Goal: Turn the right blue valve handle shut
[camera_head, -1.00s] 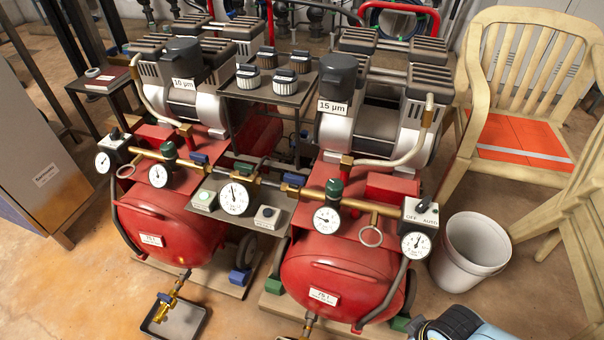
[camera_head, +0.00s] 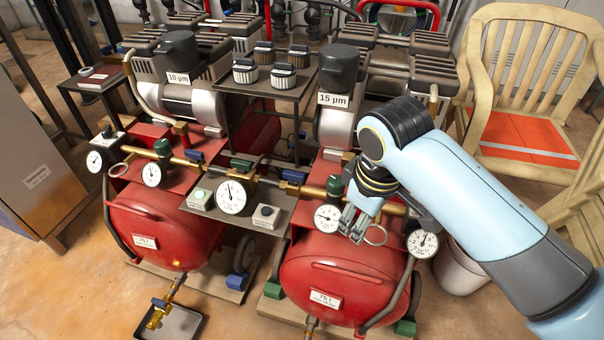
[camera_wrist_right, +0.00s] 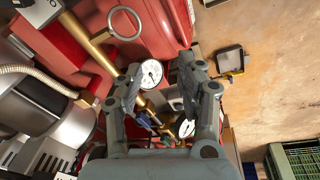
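The right blue valve handle (camera_head: 293,176) sits on the brass pipe between the central gauge and the right red tank. The left blue valve handle (camera_head: 194,155) is on the same line, further left. My right gripper (camera_head: 353,226) is in front of the right tank's pipework, to the right of the right blue handle and apart from it. Its two fingers are spread and empty in the right wrist view (camera_wrist_right: 160,68). Blue parts show low between the fingers there, but I cannot tell which handle they are. My left gripper is not in view.
Near my right gripper are a pressure gauge (camera_head: 327,217), a green-capped regulator (camera_head: 335,186) and a ring (camera_head: 375,235). The right red tank (camera_head: 330,275) lies below. A white bucket (camera_head: 458,270) is partly behind my right arm, and a wooden chair (camera_head: 520,90) stands behind it.

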